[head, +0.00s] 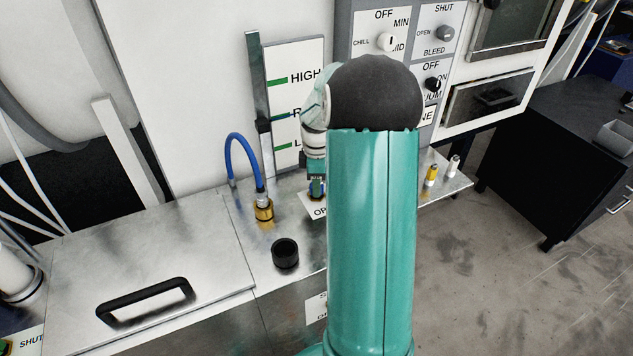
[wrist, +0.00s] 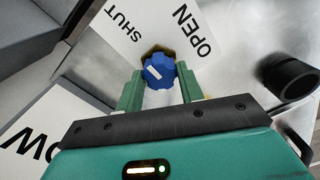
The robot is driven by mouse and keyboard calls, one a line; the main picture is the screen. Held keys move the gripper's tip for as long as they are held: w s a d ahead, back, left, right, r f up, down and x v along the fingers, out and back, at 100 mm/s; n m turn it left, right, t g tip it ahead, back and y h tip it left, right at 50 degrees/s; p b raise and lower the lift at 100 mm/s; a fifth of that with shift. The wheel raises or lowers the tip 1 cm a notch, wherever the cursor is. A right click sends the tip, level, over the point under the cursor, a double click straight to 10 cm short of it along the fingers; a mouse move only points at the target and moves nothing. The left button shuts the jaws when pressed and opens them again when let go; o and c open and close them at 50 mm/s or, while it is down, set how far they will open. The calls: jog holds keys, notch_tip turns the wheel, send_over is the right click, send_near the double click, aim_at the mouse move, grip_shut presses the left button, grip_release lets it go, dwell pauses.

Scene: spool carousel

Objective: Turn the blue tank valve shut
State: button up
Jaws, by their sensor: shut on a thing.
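The blue tank valve (wrist: 160,70) is a small faceted blue knob with a white mark, in the upper middle of the wrist view. It sits over a brass-coloured base by a white plate (wrist: 130,30) reading SHUT and OPEN. My gripper (wrist: 160,84) has its green fingers on either side of the knob and is shut on it. In the head view my gripper (head: 317,183) points down at the counter behind my teal arm. A little blue shows between the fingers there, and most of the valve and its plate is hidden.
A blue hose (head: 238,143) runs to a brass fitting (head: 263,210) left of my gripper. A black cup-like part (head: 286,253) stands nearer on the counter. A level gauge (head: 295,95) and a knob panel (head: 386,42) are behind.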

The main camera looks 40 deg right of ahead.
dwell(0.3)
jog(key=o, duration=1)
notch_tip(320, 180, up, 14)
jog(key=shift+w, duration=0.15)
